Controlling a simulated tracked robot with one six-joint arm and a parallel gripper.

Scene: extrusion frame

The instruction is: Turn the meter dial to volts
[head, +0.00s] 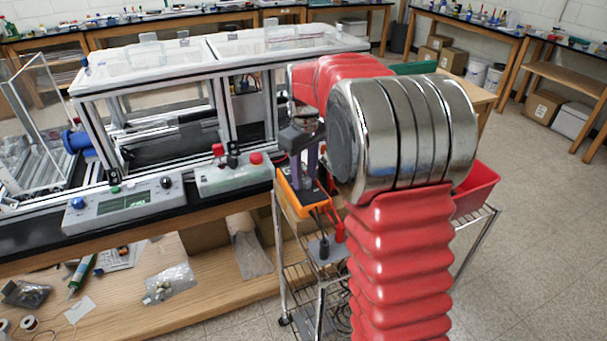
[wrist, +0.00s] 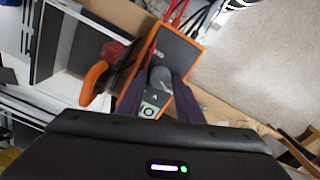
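The meter (head: 290,197) is an orange-edged device with a dark face on the wire cart. In the wrist view the meter (wrist: 188,52) lies tilted, with printed marks on its face. Its grey round dial (wrist: 160,80) sits between my fingertips. My gripper (head: 308,180) points down over the meter, with purple fingers. In the wrist view my gripper (wrist: 161,77) has one finger on each side of the dial, and the dial fills the gap between the tips. The dial's setting is not readable. In the head view the dial is hidden by the fingers.
Red and black leads (head: 338,232) hang at the meter's front. A control box with red knobs (head: 235,175) and a grey panel with a display (head: 125,205) stand close on the left. A red bin (head: 478,190) is behind my arm. The floor at right is clear.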

